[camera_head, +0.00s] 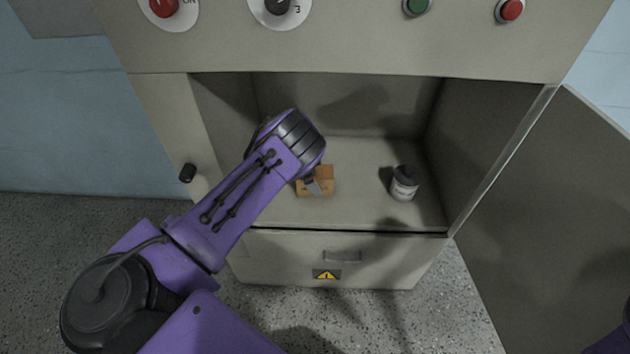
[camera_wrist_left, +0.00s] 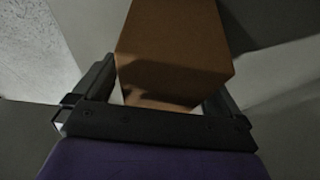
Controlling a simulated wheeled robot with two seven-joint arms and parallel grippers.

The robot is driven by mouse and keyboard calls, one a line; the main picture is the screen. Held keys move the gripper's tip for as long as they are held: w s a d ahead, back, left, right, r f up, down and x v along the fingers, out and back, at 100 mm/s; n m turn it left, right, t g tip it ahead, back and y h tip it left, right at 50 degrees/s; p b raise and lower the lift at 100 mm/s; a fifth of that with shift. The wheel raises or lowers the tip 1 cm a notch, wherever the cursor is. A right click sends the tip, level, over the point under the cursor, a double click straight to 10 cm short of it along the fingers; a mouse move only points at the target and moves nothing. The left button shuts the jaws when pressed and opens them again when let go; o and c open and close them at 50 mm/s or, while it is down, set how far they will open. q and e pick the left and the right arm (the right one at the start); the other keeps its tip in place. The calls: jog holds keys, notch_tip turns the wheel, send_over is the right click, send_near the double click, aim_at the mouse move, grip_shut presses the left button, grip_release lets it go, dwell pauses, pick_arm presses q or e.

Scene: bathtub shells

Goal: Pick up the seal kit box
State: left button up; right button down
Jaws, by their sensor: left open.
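My right gripper is not in view.
The cabinet's side walls and top panel, with a red knob (camera_head: 163,7) and buttons, frame the opening. An open door (camera_head: 550,210) stands at the right.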

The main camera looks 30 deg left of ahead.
pick_arm(q)
jog(key=shift+x, duration=0.8)
jog(key=shift+f, duration=0.15)
jog(key=c, duration=1.3)
